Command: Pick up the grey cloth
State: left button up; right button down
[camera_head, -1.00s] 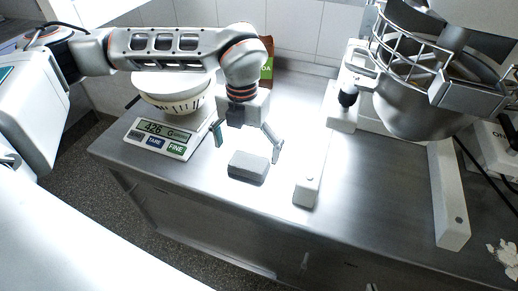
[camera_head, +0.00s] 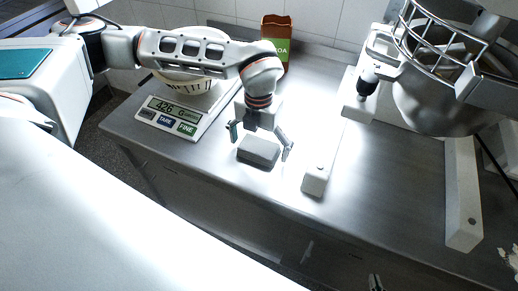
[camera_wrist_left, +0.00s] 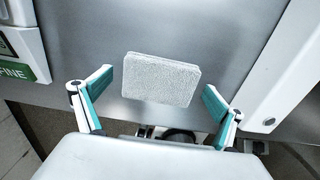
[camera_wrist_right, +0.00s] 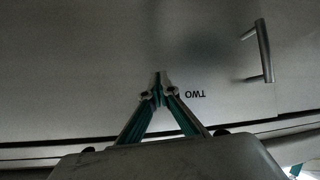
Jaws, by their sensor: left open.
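The grey cloth (camera_head: 258,150) is a thick, folded, block-like pad lying flat on the metal counter. It also shows in the left wrist view (camera_wrist_left: 160,80), between and beyond the fingers. My left gripper (camera_head: 260,142) is open and empty over the cloth, with a finger toward each side of it; I see no grip on it. My right gripper (camera_wrist_right: 158,85) is shut and empty in the right wrist view, facing a grey cabinet front. Only a small part of it shows at the bottom of the head view.
A scale (camera_head: 172,118) with a white bowl (camera_head: 190,88) stands left of the cloth. A brown and green package (camera_head: 276,45) is behind. A mixer with a steel bowl (camera_head: 440,105) and white base bar (camera_head: 316,177) stands right. A cabinet handle (camera_wrist_right: 264,50) shows in the right wrist view.

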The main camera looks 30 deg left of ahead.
aim_at(259, 146)
pick_arm(q)
jog(key=c, duration=1.2)
jog(key=shift+r, duration=0.15)
notch_tip(259, 146, up, 20)
jog(key=p, duration=0.1)
